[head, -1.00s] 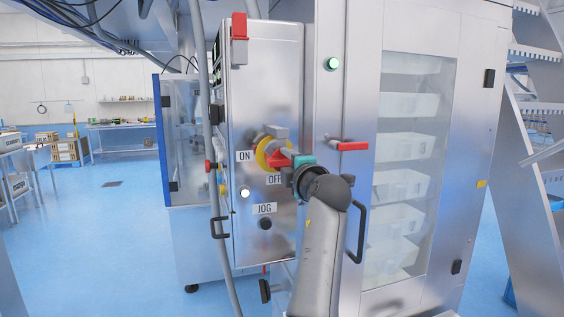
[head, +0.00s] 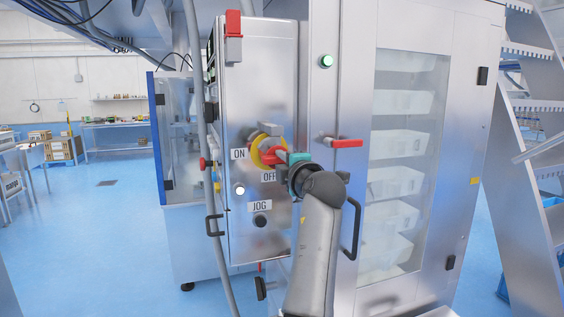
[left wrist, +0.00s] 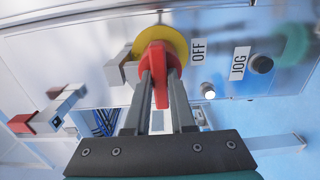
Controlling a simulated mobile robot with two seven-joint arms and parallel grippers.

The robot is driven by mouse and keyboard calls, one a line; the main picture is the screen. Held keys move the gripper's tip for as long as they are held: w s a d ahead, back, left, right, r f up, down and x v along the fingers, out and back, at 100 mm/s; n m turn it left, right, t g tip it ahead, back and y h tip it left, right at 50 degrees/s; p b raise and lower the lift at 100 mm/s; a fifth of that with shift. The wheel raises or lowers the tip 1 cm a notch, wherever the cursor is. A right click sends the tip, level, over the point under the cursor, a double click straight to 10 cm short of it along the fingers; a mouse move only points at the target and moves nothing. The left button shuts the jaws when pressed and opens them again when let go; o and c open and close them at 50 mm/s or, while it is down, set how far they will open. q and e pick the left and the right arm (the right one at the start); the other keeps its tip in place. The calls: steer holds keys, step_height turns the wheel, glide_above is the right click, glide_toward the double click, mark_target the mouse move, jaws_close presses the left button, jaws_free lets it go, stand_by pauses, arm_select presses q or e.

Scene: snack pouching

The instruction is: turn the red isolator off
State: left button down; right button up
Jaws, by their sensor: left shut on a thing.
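The isolator is a red handle (head: 266,149) on a round yellow plate (head: 255,157), on the steel cabinet panel. An ON label (head: 238,154) is left of it and an OFF label (head: 269,176) is below. My left gripper (head: 277,141) is shut on the handle. In the left wrist view the red handle (left wrist: 161,92) is between the two grey fingers (left wrist: 161,105), in front of the yellow plate (left wrist: 172,36), with the OFF label (left wrist: 198,50) beside it. The gripper partly hides the handle in the head view. My right gripper is not in view.
A JOG label (head: 259,205) and black button (head: 260,220) are below the isolator, with a lit white button (head: 239,190). A red-handled latch (head: 346,143) sticks out just right of my gripper. A black pull handle (head: 351,229) is beside my forearm.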

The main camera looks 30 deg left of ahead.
arm_select(q)
steer(key=shift+m, duration=0.3)
steer(key=m, duration=0.3)
steer(key=shift+m+b, duration=0.3)
steer(key=m+p, duration=0.4)
steer(key=m, duration=0.9)
steer(key=shift+r+m, duration=0.1)
steer(key=shift+m, duration=0.3)
steer(key=c, duration=0.8)
jaws_free()
steer(key=shift+o, duration=0.2)
